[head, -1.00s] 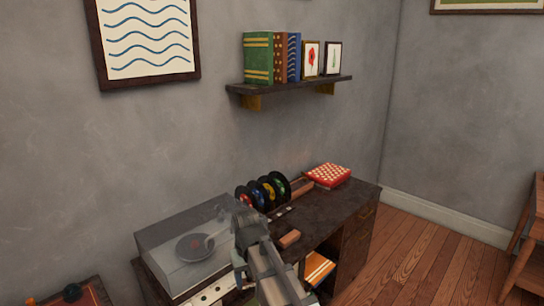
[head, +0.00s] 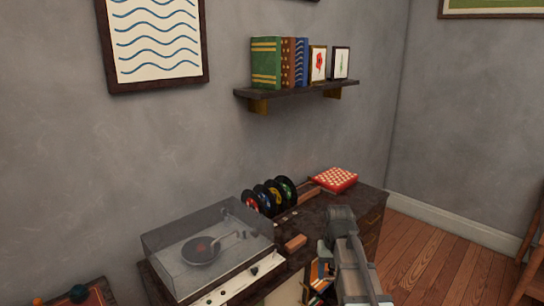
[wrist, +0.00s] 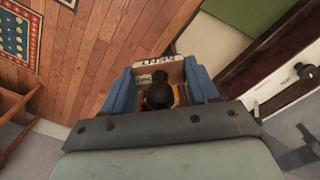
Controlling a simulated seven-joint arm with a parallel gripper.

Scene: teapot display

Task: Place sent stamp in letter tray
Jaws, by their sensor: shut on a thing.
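In the wrist view my gripper (wrist: 161,88) has its blue fingers shut on the sent stamp (wrist: 157,94). The stamp has a dark rounded handle between the fingers and a pale plate with upside-down dark lettering beyond it. In the head view my arm rises from the bottom edge in front of the cabinet's right part. The fingertips and stamp are hidden there. I cannot make out a letter tray for certain in either view.
The dark cabinet (head: 325,213) carries a turntable with a clear lid (head: 208,235), several records in a rack (head: 270,196), a small brown block (head: 295,243) and a red checked box (head: 333,180). A wall shelf (head: 297,92) holds books and framed pictures.

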